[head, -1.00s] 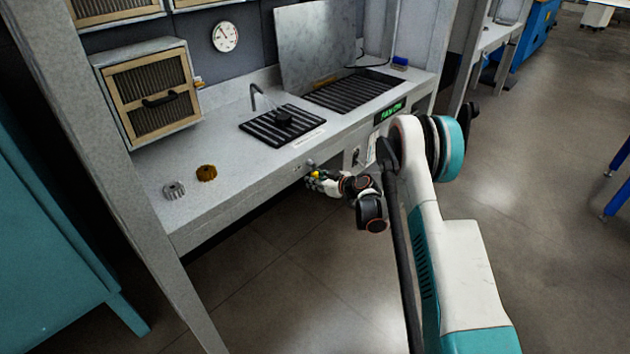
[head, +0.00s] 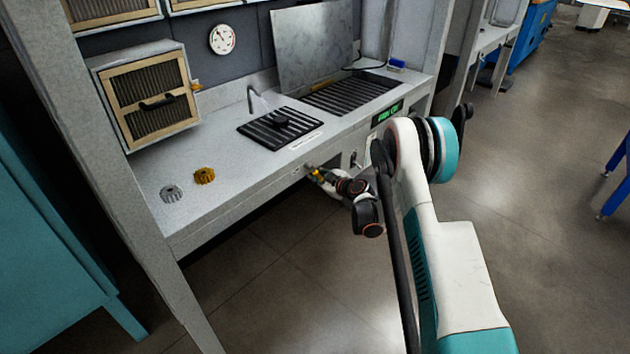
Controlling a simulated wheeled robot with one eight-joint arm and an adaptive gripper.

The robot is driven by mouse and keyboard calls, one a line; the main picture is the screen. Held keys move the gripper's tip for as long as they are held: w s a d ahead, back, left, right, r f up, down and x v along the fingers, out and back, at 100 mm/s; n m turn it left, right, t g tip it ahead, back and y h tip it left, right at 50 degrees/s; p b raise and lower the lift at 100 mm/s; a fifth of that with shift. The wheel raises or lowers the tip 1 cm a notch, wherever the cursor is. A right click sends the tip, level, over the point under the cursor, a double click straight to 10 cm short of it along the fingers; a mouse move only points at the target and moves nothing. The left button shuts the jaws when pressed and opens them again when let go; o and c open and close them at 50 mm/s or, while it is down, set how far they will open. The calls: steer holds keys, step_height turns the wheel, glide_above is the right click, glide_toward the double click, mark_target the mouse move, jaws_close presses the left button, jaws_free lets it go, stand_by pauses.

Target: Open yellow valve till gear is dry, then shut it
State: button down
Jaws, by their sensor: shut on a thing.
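The yellow valve (head: 317,172) sits on the front face of the bench, below the grate, and is mostly covered by my gripper. My gripper (head: 319,175) is shut on its handle, tilted down to the right. A dark gear (head: 283,121) lies on the black slotted grate (head: 250,128). A thin bent nozzle (head: 250,97) stands behind it, with a faint pale streak at its tip towards the gear. Whether the gear is wet is too small to tell.
A grey gear (head: 171,194) and a brass gear (head: 204,176) lie on the bench at left. A filter box (head: 150,100), round gauge (head: 222,39) and larger grate (head: 350,93) are behind. A green lit display (head: 387,113) is on the front face. Open floor lies right.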

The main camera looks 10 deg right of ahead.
steer(key=n, duration=0.1)
steer(key=w+d+r+n+t+h, duration=0.1)
steer(key=shift+d+r+n, duration=0.2)
steer(key=shift+d+n, duration=0.05)
steer(key=shift+n, duration=0.05)
steer(key=shift+w+d+r+n+t+h, duration=0.15)
steer(key=shift+d+r+n+t, duration=0.1)
steer(key=shift+r+n+t, duration=0.35)
steer(key=shift+w+d+r+n+t+h, duration=0.2)
steer(key=shift+r+n, duration=0.1)
steer(key=shift+n, duration=0.5)
steer(key=c, duration=1.4)
jaws_free()
steer(key=shift+c, duration=0.2)
steer(key=shift+r, duration=0.1)
steer(key=v, duration=0.8)
